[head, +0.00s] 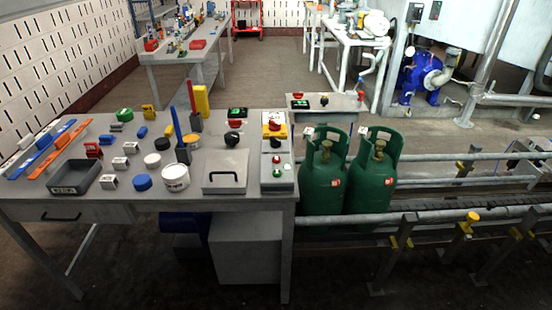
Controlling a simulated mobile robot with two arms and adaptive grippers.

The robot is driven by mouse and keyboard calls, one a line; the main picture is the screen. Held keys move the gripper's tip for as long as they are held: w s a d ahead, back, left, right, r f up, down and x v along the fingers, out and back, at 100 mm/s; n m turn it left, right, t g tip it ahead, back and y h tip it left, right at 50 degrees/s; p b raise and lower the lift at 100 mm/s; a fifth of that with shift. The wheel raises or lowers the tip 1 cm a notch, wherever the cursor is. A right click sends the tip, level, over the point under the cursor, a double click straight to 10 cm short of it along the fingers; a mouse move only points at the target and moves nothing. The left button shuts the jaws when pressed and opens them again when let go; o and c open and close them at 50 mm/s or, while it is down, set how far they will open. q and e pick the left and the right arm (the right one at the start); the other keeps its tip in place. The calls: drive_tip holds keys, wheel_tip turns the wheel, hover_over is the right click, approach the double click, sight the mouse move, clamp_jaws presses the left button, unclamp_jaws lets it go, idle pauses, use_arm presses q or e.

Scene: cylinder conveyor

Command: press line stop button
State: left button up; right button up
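Several red controls show in the head view, and I cannot read which is labelled line stop. A yellow box with a red top (274,127) stands near the right edge of the grey workbench (120,207). In front of it is a grey control panel (278,185) with small red and green buttons. A separate grey stand (330,113) behind carries another green-screened unit and a black knob. Neither of my grippers is in view.
Two green gas cylinders (323,185) (372,183) stand right of the workbench beside conveyor rails (450,215). Open floor lies behind the bench.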

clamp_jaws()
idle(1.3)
